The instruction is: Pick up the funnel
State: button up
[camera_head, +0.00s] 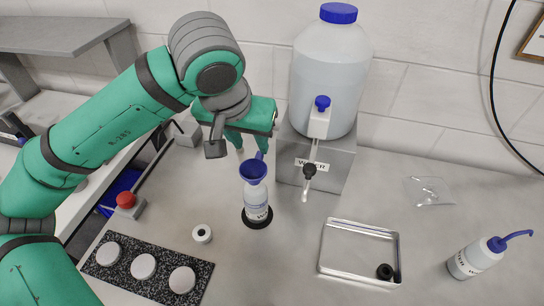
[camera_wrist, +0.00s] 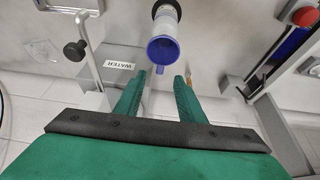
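The blue funnel (camera_head: 253,172) sits in the mouth of a white labelled bottle (camera_head: 257,208), which stands upright on a black round base (camera_head: 257,221). A small blue tab sticks up from the funnel's rim. In the wrist view the funnel (camera_wrist: 163,52) opens toward the camera, and its tab points to the gap between my fingers. My gripper (camera_head: 247,147) is open and empty, just behind and above the funnel; its fingertips also show in the wrist view (camera_wrist: 159,76), one on each side of the tab's line. I cannot tell whether they touch the tab.
A large water container (camera_head: 331,70) on a grey stand (camera_head: 335,165), with a tap, is close on the right. A metal tray (camera_head: 345,272), a wash bottle (camera_head: 475,259), a white ring (camera_head: 202,233), a speckled rack (camera_head: 120,283) and a red button (camera_head: 125,200) stand around.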

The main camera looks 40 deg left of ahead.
aim_at(258, 156)
jog(key=x, duration=0.6)
jog(key=shift+w+a+r, duration=0.1)
jog(key=shift+a, duration=0.05)
jog(key=x, duration=0.5)
jog(key=shift+w+a+r, duration=0.1)
jog(key=shift+w+r, duration=0.05)
grip_shut()
